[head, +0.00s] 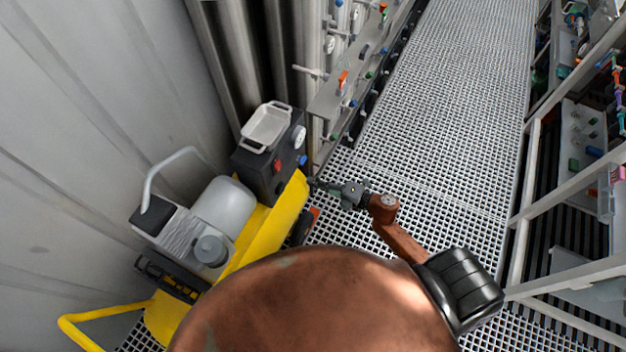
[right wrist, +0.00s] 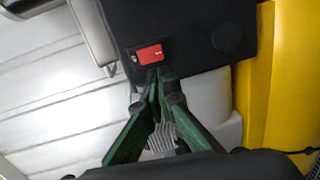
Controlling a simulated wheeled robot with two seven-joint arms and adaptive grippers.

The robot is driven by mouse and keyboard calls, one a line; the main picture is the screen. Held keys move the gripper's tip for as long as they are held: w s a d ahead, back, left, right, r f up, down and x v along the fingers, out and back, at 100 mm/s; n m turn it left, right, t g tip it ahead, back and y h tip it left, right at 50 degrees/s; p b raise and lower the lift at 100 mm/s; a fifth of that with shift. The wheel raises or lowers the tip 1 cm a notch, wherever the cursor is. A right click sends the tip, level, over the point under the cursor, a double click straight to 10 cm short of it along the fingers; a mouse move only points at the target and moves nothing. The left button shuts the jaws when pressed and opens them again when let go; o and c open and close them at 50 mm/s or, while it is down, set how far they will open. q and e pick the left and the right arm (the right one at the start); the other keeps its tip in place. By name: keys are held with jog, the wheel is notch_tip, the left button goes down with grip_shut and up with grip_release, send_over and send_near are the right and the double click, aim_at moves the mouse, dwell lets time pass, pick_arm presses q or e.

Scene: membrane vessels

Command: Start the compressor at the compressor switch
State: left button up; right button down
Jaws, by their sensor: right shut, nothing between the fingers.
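The compressor (head: 262,235) is a yellow-framed machine with a grey tank, standing at the left in the head view. Its dark control box (head: 255,168) carries a small red compressor switch (head: 277,166). In the right wrist view the red switch (right wrist: 150,54) sits in a dark housing on the black box face. My right gripper (head: 313,184) is at the box's right side in the head view, shut and empty. In the right wrist view its green fingers (right wrist: 158,76) converge just below the switch; I cannot tell whether they touch it. My left gripper is not in view.
A gauge (head: 298,137) and a blue knob (head: 303,160) are on the same box. A valve panel (head: 345,85) stands behind it. A grey rack (head: 530,180) runs along the right. The grated walkway (head: 430,130) between is clear. A corrugated wall (head: 80,110) is at the left.

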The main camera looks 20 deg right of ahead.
jog(key=x, duration=1.1)
jog(key=shift+a+f, duration=0.1)
pick_arm(q)
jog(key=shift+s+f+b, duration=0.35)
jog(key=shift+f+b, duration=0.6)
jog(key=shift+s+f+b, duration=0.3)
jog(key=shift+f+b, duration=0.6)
jog(key=shift+b, duration=0.05)
pick_arm(e)
jog(key=s+d+f, duration=0.2)
jog(key=s+d, duration=0.6)
jog(key=s, duration=0.2)
jog(key=shift+t+y, duration=0.3)
jog(key=shift+d+f, duration=0.1)
jog(key=shift+f, duration=0.05)
jog(key=shift+f, duration=0.1)
